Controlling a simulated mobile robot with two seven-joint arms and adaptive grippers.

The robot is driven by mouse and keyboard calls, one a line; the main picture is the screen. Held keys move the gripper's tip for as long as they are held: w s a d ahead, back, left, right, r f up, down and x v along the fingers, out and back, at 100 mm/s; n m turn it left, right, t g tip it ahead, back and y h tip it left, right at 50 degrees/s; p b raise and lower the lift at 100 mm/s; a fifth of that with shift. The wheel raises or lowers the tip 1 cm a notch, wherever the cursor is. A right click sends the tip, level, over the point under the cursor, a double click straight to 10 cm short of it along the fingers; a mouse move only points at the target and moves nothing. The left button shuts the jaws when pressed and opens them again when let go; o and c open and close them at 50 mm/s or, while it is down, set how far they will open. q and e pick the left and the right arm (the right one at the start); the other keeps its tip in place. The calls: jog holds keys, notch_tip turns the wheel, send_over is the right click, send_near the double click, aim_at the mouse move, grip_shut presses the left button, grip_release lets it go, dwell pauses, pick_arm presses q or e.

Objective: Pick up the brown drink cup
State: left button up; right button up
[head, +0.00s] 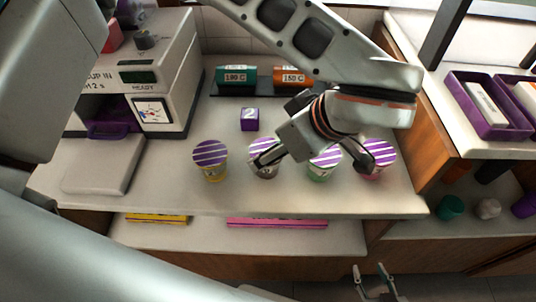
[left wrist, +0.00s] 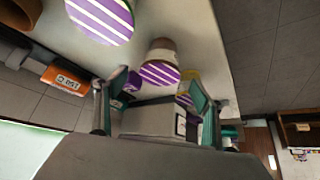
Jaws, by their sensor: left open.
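The brown drink cup (head: 264,173) stands on the counter with a purple-and-white striped lid. It is second from the left in a row of cups, partly hidden by a finger of my left gripper (head: 311,161). That gripper is above the row, its fingers spread and empty. In the left wrist view the picture is turned over; the brown cup (left wrist: 161,60) shows lid down, just beyond and above the gap between the open teal-padded fingers (left wrist: 157,82). My right gripper (head: 375,271) is low, in front of the counter, with its fingers apart and nothing between them.
A yellow cup (head: 211,166) stands left of the brown one; a green cup (head: 322,172) and a pink cup (head: 379,159) stand to its right. Behind are a purple cube (head: 250,119) and teal and orange canisters (head: 293,77). A machine (head: 140,75) fills the left.

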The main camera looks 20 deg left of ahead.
pick_arm(q)
jog(key=x, duration=0.4)
jog(key=shift+a+f, duration=0.1)
jog(key=shift+a, duration=0.25)
jog(key=shift+w+a+f, duration=0.1)
jog(key=shift+w+f, duration=0.1)
jog(key=shift+f, duration=0.05)
pick_arm(e)
jog(key=shift+w+r, duration=0.25)
jog(key=shift+r, duration=0.05)
pick_arm(q)
jog(key=c, duration=1.3)
